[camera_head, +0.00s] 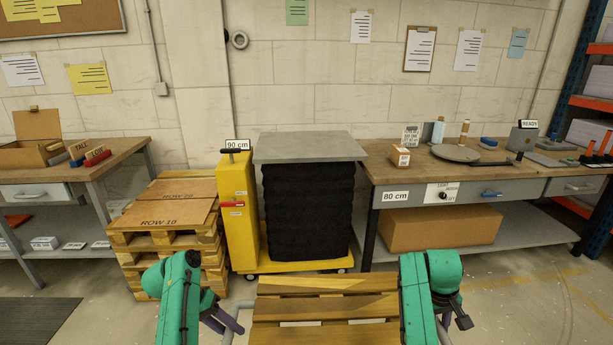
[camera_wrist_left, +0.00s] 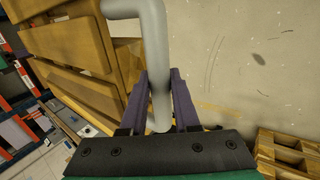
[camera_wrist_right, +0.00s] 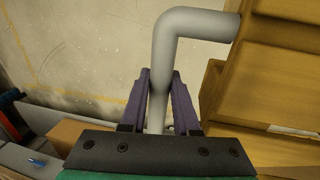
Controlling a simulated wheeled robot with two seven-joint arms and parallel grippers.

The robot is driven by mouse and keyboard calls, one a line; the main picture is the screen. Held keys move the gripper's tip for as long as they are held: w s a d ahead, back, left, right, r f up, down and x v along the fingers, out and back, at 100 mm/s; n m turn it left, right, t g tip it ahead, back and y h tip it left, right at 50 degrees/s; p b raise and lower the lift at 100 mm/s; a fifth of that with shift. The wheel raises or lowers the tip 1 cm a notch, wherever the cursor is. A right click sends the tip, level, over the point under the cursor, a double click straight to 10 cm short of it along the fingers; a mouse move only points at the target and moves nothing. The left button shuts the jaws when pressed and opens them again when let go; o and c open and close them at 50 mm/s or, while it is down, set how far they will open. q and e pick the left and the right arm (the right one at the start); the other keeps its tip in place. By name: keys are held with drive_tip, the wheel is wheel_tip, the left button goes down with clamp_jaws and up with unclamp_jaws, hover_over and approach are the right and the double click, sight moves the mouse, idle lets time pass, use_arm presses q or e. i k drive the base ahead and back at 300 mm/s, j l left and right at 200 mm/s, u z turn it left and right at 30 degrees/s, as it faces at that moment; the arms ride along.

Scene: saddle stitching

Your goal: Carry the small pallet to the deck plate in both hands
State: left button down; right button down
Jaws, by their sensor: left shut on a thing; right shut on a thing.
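The small wooden pallet (camera_head: 325,308) is at the bottom middle of the head view, held between my two arms. A grey bent handle sticks out from each side of it. My left gripper (camera_head: 232,322) is shut on the left handle (camera_wrist_left: 152,40); purple fingers lie on both sides of the bar in the left wrist view. My right gripper (camera_wrist_right: 160,90) is shut on the right handle (camera_wrist_right: 172,40) in the same way. The grey deck plate (camera_head: 308,147) tops a black bellows lift (camera_head: 307,212) on a yellow cart, straight ahead beyond the pallet.
A yellow post (camera_head: 237,215) with a "90 cm" sign stands left of the bellows. Stacked pallets (camera_head: 165,225) stand further left. A workbench (camera_head: 470,180) marked "80 cm", with tools and a box on it, adjoins the deck plate at right. Floor at right is clear.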

sight(309, 142)
drive_tip(key=i, duration=1.4)
